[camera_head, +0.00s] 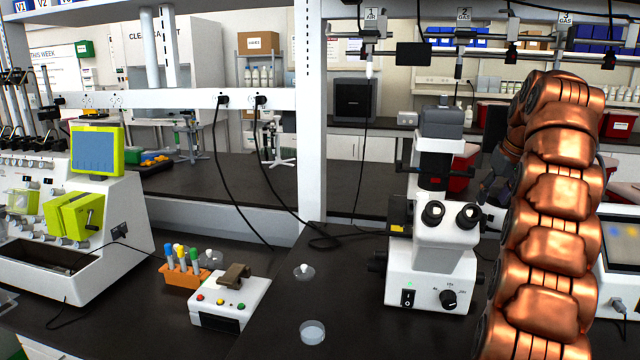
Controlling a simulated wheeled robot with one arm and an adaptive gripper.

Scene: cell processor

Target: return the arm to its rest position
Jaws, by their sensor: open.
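My copper-coloured arm (545,210) stands upright at the right of the head view, folded over at its top. My gripper (490,188) is the dark part just left of the arm, beside the right side of the microscope (432,215). It is open, and I see nothing held in it. The arm hides part of the gripper, so its fingertips are not clear. I cannot tell whether it is apart from the microscope in depth.
A cell processor with a green-framed screen (97,150) stands at the left. An orange rack (186,278) of tubes and a white device (229,303) are on the dark bench. A small dish (312,332) lies near the front. A white-framed monitor (620,245) is right of my arm.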

